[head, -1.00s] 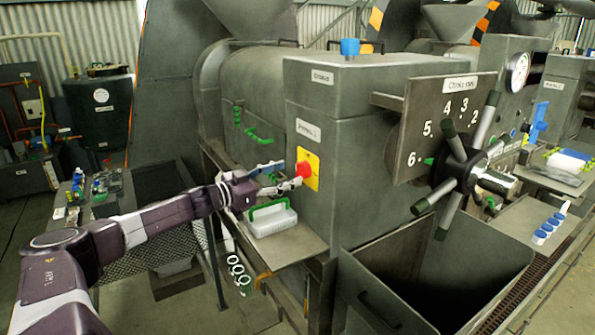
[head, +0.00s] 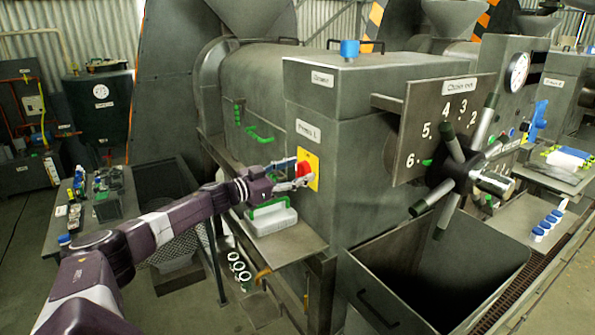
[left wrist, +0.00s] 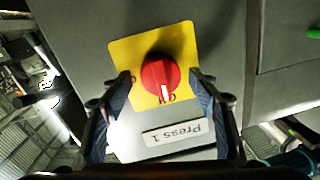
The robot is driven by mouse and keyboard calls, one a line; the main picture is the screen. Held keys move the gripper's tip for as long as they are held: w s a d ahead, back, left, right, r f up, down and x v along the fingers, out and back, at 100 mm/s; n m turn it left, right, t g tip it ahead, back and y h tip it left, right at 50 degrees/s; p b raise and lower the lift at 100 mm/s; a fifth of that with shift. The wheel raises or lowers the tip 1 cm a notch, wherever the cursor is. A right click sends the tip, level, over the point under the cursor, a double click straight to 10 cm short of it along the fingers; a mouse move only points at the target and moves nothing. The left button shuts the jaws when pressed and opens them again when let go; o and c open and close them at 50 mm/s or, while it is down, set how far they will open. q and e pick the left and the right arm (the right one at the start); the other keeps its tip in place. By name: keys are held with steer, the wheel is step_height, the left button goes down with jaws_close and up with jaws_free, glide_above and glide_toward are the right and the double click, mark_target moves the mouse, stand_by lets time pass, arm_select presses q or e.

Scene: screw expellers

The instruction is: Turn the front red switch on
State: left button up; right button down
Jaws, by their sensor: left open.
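The red switch (head: 302,168) is a round knob on a yellow plate (head: 314,170) on the grey press wall. In the left wrist view, the knob (left wrist: 160,75) shows whole, with a white mark on its lower side pointing towards small, hard-to-read lettering on the plate (left wrist: 184,47). My left gripper (head: 296,174) is open at the switch. In the left wrist view, my left gripper (left wrist: 161,86) has one finger on either side of the knob, with a gap between each finger and the knob. My right gripper is not in view.
A "Press 1" label (left wrist: 171,138) appears upside down by the plate. A white tray with a green handle (head: 271,218) stands on a ledge below my arm. A handwheel with several spokes (head: 455,170) and an open bin (head: 435,268) are to the right.

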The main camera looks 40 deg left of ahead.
arm_select(q)
steer(key=c, duration=1.2)
steer(key=shift+o, duration=0.2)
steer(key=m+b, duration=0.2)
steer(key=m, duration=0.1)
steer(key=shift+f+b, duration=0.25)
steer(key=shift+b, duration=0.1)
steer(key=m+b, duration=0.2)
steer(key=m, duration=0.1)
steer(key=m+b, duration=0.3)
steer(key=shift+d+f+m+t+h, duration=0.1)
steer(key=shift+f+m+t+h, duration=0.05)
steer(key=shift+m+t+h, duration=0.25)
steer(key=m+b, duration=0.3)
steer(key=m, duration=0.1)
steer(key=shift+f+m+h, duration=0.1)
steer(key=shift+m+h, duration=0.2)
steer(key=shift+m, duration=0.1)
steer(key=shift+m+b, duration=1.45)
steer(key=shift+m, duration=0.65)
